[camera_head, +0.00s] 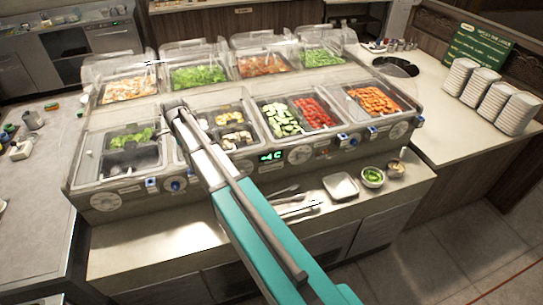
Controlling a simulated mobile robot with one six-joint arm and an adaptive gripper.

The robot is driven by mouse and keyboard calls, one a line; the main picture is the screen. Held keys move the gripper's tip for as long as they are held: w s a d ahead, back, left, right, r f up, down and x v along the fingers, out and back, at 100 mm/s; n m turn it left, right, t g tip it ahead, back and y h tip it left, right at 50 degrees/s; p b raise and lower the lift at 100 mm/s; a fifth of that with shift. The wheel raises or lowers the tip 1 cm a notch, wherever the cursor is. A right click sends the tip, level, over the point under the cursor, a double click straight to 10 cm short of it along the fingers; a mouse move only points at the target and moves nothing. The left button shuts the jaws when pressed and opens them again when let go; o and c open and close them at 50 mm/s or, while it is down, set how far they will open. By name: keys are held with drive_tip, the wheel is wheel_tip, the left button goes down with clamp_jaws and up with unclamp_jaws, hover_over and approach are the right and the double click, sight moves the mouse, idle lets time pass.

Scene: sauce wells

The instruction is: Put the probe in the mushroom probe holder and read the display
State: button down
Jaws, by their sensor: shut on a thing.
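My arm reaches from the lower right up to the front row of wells. My gripper (174,108) is the dark end of the arm, above the left front wells. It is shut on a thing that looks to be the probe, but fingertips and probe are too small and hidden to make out. The well with pale sliced pieces, likely mushrooms (236,138), lies right of the arm, partly covered by it. The mushroom probe holder cannot be made out. The display (270,156) on the counter front is lit green; it shows a C, with an unclear digit before it.
Wells of cucumber (283,118), red tomato (314,112) and carrot (374,100) stand to the right. Clear guards (118,68) cover the back row. Tongs (297,207), a square white dish (341,186) and small bowls (372,177) lie on the front ledge. Plate stacks (487,88) stand right.

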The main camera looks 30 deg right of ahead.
drive_tip(key=shift+r+p, duration=1.35)
drive_tip(key=shift+r, duration=0.2)
drive_tip(key=shift+f, duration=0.1)
